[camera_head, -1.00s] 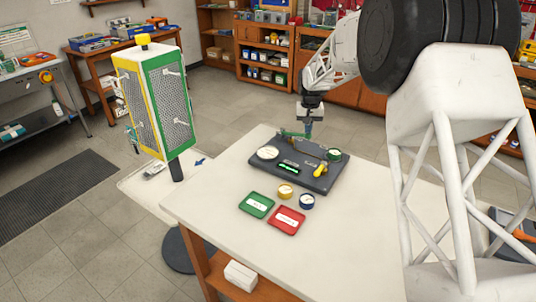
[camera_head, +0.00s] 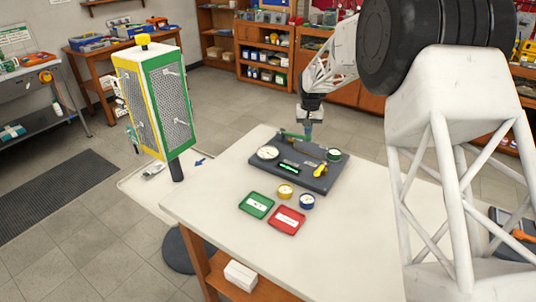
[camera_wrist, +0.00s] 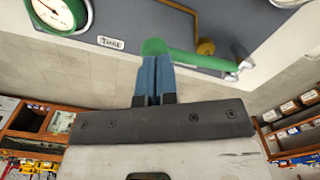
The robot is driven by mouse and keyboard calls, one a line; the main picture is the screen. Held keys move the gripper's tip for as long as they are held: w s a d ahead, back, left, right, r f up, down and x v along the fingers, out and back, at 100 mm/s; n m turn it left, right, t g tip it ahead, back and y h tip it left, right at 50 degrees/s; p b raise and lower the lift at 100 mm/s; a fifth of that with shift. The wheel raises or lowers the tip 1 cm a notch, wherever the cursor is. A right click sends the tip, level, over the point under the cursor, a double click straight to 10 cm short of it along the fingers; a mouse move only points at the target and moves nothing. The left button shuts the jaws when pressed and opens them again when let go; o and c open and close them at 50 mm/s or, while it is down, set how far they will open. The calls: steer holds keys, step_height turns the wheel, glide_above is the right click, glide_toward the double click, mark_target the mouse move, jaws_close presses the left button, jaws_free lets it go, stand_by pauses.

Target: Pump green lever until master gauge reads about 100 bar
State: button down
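The green lever (camera_head: 291,135) lies along the back of the dark test bench (camera_head: 318,184). In the wrist view the lever (camera_wrist: 200,58) runs from a rounded green end on the left to a pivot on the right. My gripper (camera_head: 308,136) is at the lever's rounded end. Its blue fingers (camera_wrist: 153,70) are together, with their tips at that end; I cannot tell whether they clasp it. A large white-faced gauge (camera_head: 268,153) sits at the bench's left; its reading is too small to tell. A green-rimmed gauge (camera_head: 334,154) sits at the right and partly shows in the wrist view (camera_wrist: 54,14).
A yellow handle (camera_head: 319,171) and a lit green display (camera_head: 289,167) are on the bench. A yellow gauge (camera_head: 285,191), a blue gauge (camera_head: 307,201), a green tray (camera_head: 247,209) and a red tray (camera_head: 275,225) lie in front. The white table (camera_head: 335,250) is clear nearer the camera.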

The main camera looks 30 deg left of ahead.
steer(key=shift+f, duration=1.15)
stand_by(1.6)
steer(key=shift+r, duration=3.3)
steer(key=shift+r, duration=0.1)
steer(key=shift+r, duration=2.9)
